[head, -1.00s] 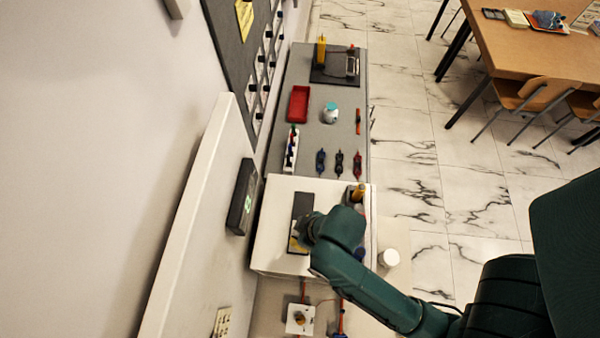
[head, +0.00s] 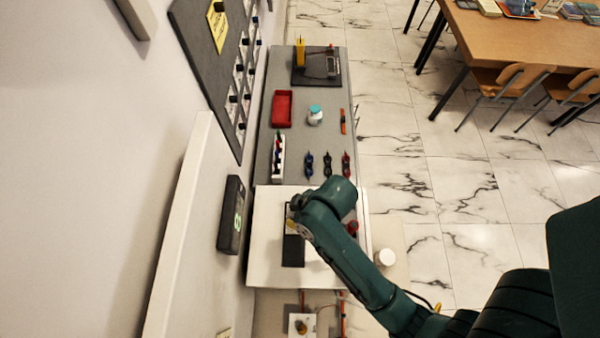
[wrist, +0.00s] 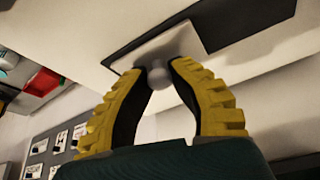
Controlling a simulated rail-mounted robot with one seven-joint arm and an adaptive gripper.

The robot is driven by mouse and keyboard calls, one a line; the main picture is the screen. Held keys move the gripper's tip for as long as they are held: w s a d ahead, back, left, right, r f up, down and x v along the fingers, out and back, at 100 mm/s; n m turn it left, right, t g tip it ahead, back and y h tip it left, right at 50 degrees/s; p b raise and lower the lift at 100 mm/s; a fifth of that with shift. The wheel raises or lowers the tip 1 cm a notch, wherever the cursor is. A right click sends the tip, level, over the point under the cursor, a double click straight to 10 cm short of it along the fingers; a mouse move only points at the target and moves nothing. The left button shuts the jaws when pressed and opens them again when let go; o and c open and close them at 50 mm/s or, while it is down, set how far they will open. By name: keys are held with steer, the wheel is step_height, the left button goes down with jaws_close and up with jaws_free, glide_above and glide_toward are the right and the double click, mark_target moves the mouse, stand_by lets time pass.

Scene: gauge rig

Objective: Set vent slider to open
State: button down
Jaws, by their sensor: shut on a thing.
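The vent slider shows in the wrist view as a round grey knob (wrist: 158,76) on a pale plate (wrist: 180,42), set on a dark track (wrist: 240,20). My gripper (wrist: 159,80) has its yellow, ridged fingers closed around the knob. In the head view the dark track (head: 293,252) lies on top of a white box (head: 265,262). My gripper (head: 292,226) is at the track's upper end in the picture, with the bare track below it. My arm hides the knob there. No open or closed marking is readable.
A wall display (head: 232,215) with green lighting is left of the box. Beyond the box, a grey bench holds a red tray (head: 282,108), a jar (head: 315,115) and several clips (head: 327,164).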

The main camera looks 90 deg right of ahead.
steer(key=shift+d+f, duration=0.1)
steer(key=c, duration=0.9)
jaws_free()
steer(key=shift+d, duration=0.15)
steer(key=shift+r, duration=0.2)
steer(key=v, duration=1.2)
steer(key=shift+f, duration=0.25)
